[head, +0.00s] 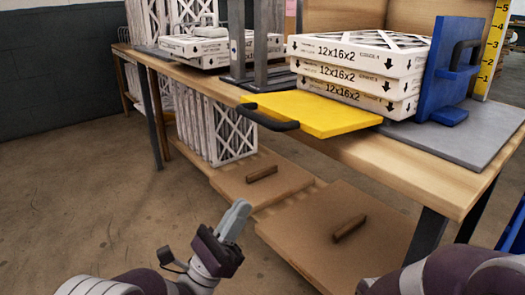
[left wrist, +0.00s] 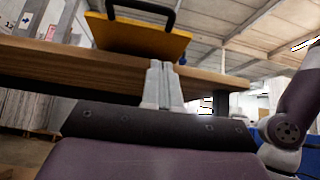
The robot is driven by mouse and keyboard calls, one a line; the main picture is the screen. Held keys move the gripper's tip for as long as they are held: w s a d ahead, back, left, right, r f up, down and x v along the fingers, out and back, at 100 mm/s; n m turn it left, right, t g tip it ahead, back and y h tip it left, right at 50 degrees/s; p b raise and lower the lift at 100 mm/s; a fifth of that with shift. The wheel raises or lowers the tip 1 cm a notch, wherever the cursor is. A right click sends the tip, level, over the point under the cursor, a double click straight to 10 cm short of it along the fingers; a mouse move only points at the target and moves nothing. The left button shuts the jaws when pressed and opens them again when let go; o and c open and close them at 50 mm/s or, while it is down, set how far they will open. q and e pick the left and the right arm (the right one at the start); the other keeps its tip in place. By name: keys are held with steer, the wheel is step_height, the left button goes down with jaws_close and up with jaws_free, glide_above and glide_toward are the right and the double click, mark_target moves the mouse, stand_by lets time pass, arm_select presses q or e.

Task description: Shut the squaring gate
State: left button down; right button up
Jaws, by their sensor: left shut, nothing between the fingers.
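The squaring gate appears to be the yellow panel (head: 315,112) with a black bar handle (head: 268,117). It lies about flat at the bench's front edge, before a stack of boxed filters (head: 350,72) marked 12x16x2. My left gripper (head: 240,207) is shut and empty, below and in front of the bench, well apart from the handle. In the left wrist view the shut fingers (left wrist: 158,72) point up toward the bench edge, with the yellow panel (left wrist: 135,36) and its handle (left wrist: 130,6) beyond. My right gripper is out of view.
A blue upright block (head: 448,70) with a black handle stands right of the stack on a grey plate (head: 470,130). A yellow ruler (head: 492,50) stands behind. Brown lidded boxes (head: 300,215) and upright filters (head: 215,130) fill the lower shelf. The floor at left is clear.

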arm_select(q)
steer(key=s+a+r+x, duration=0.1)
steer(key=x, duration=1.2)
steer(key=shift+a+r+y, duration=0.2)
steer(key=shift+a+y, duration=0.1)
steer(key=shift+a, duration=0.05)
steer(key=shift+r, duration=0.1)
